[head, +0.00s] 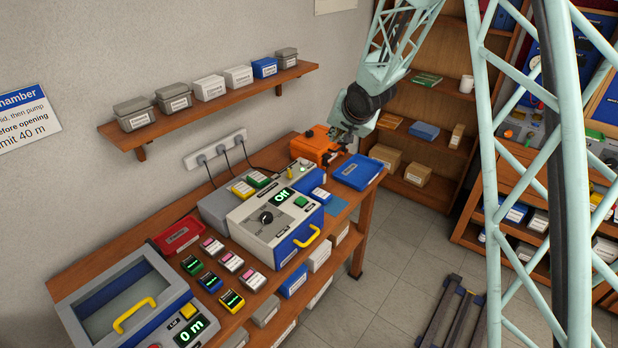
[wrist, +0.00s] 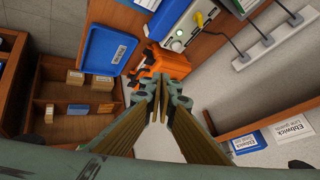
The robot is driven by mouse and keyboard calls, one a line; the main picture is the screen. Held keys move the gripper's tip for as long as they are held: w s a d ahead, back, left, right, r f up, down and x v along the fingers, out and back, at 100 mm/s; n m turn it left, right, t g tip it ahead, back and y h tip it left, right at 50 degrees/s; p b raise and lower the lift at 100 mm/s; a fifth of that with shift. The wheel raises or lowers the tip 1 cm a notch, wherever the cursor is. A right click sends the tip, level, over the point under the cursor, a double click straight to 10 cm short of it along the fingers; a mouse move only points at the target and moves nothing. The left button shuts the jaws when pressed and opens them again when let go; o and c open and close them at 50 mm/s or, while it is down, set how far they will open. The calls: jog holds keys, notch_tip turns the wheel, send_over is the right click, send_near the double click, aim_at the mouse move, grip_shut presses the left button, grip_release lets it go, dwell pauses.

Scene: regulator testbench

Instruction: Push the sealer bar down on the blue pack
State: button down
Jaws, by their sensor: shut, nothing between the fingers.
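An orange device (head: 315,146) with dark parts stands at the far end of the bench; it looks like the sealer, but I cannot make out its bar. It also shows in the wrist view (wrist: 172,66), just beyond my fingertips. My gripper (head: 343,143) is above the right side of this device, shut and empty. Its fingertips meet in the wrist view (wrist: 160,94); I cannot tell whether they touch the device. A small blue pack with a white label (head: 320,195) lies on the bench nearer the front. No blue pack shows clearly inside the orange device.
A blue tray (head: 358,171) lies right of the orange device. A grey-white box with a green light (head: 293,172) stands close on its near side. A power strip (head: 218,147) with cables runs along the wall, below a shelf (head: 210,104) of boxes. Bookshelves stand behind.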

jog(key=w+a+f+y+p, duration=0.2)
jog(key=w+a+f, duration=0.3)
jog(key=a+f, duration=0.3)
jog(key=shift+a+f, duration=0.35)
jog(key=shift+f, duration=0.5)
jog(key=shift+f, duration=0.15)
jog(key=b, duration=0.6)
send_over(307, 175)
jog(key=s+d, duration=0.2)
jog(key=shift+s+a+f, duration=0.1)
jog(key=shift+a+f, duration=0.05)
jog(key=shift+f, duration=1.3)
jog(key=shift+s+a+f, duration=0.1)
jog(key=shift+f, duration=1.35)
jog(key=shift+f+b, duration=0.75)
jog(key=shift+f, duration=0.6)
jog(key=shift+f, duration=0.9)
jog(key=shift+r, duration=0.15)
jog(key=shift+r+p, duration=0.75)
jog(key=shift+p, duration=0.15)
